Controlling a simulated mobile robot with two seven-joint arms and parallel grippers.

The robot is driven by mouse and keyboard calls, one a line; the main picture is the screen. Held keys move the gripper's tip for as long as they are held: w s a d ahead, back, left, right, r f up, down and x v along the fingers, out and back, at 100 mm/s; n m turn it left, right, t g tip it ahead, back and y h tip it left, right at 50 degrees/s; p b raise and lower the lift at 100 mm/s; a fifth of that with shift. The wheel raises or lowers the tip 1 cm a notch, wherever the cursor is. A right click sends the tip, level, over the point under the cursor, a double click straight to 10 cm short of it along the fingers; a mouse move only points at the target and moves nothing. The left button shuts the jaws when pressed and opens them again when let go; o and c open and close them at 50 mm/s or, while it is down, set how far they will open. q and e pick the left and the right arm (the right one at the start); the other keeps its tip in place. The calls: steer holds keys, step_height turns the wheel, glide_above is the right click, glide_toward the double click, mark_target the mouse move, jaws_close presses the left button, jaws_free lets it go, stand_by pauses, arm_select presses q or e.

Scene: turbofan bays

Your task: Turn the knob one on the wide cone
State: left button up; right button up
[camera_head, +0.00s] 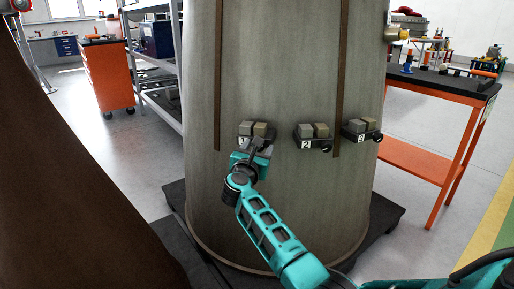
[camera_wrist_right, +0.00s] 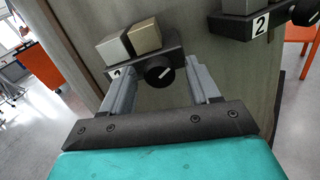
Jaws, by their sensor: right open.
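The wide cone (camera_head: 290,200) is a large grey-brown tapered body in the middle of the head view. Knob one (camera_wrist_right: 158,71) is a black round knob with a white line, under a dark bracket with two blocks (camera_head: 253,129). The line tilts up to the right. My right gripper (camera_wrist_right: 160,82) is open, its two fingers on either side of the knob with visible gaps. In the head view my right gripper (camera_head: 254,150) is just below bracket one and hides the knob. My left gripper is not in view.
Bracket two (camera_head: 314,135) and bracket three (camera_head: 361,129), each with a black knob, sit to the right on the cone. A dark pallet (camera_head: 387,215) lies under the cone. An orange table (camera_head: 430,120) stands right, shelving (camera_head: 155,70) left. A brown surface (camera_head: 60,190) fills the left.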

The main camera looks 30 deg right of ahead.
steer(key=c, duration=1)
steer(key=shift+c, duration=0.2)
